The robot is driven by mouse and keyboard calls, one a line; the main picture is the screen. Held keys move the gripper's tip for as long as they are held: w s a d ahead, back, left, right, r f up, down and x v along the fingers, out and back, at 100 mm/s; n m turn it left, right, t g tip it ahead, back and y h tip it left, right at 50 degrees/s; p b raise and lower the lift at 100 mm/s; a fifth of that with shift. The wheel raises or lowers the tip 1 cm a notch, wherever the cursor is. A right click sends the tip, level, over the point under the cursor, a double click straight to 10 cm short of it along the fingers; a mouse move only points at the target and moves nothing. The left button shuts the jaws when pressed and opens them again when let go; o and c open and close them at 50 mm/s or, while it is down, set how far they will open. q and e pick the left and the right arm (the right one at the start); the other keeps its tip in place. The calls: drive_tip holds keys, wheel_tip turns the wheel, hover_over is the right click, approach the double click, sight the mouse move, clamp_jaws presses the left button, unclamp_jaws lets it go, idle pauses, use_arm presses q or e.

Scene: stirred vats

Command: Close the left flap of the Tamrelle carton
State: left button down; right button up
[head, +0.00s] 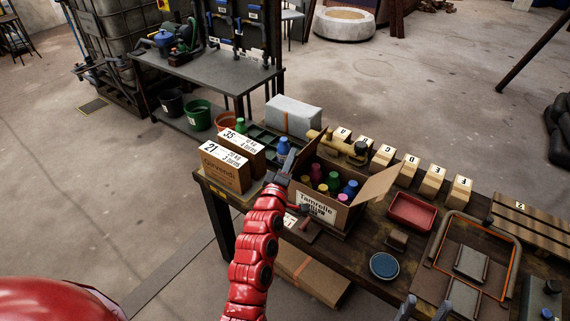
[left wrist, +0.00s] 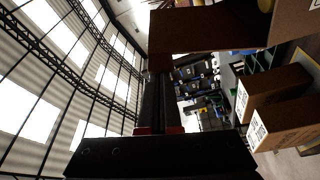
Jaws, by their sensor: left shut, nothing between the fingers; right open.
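The Tamrelle carton (head: 316,211) stands on the workbench with its top open and several coloured bottles (head: 333,182) inside. Its left flap (head: 304,160) stands raised at the carton's left edge. Its right flap (head: 378,185) leans outward to the right. My left gripper (head: 287,160) is shut and empty, just left of the left flap; I cannot tell whether it touches. In the left wrist view the shut fingers (left wrist: 158,98) point up beside a brown cardboard panel (left wrist: 205,30), likely the carton's. My right gripper (head: 424,308) is open at the bottom edge, away from the carton.
Two closed cartons (head: 225,168) stand left of my left gripper. A brass-coloured valve (head: 338,145) and a row of small lettered boxes (head: 408,170) lie behind the carton. A red tray (head: 411,212) and a blue round dish (head: 384,266) are to its right.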

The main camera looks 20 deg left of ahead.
use_arm(q)
drive_tip(key=s+d+f+m+h+b, duration=0.1)
drive_tip(key=d+f+m+h+b, duration=0.2)
drive_tip(key=f+m+b, duration=0.3)
drive_tip(key=s+d+f+m+t+h+b, duration=0.1)
drive_tip(key=s+d+f+m+h+b, duration=0.1)
drive_tip(key=d+f+m+b, duration=0.4)
drive_tip(key=shift+s+d+f+m+t+h+b, duration=0.3)
drive_tip(key=shift+m+h+b, duration=0.3)
drive_tip(key=shift+m+b, duration=1.8)
drive_tip(key=shift+n+b, duration=0.3)
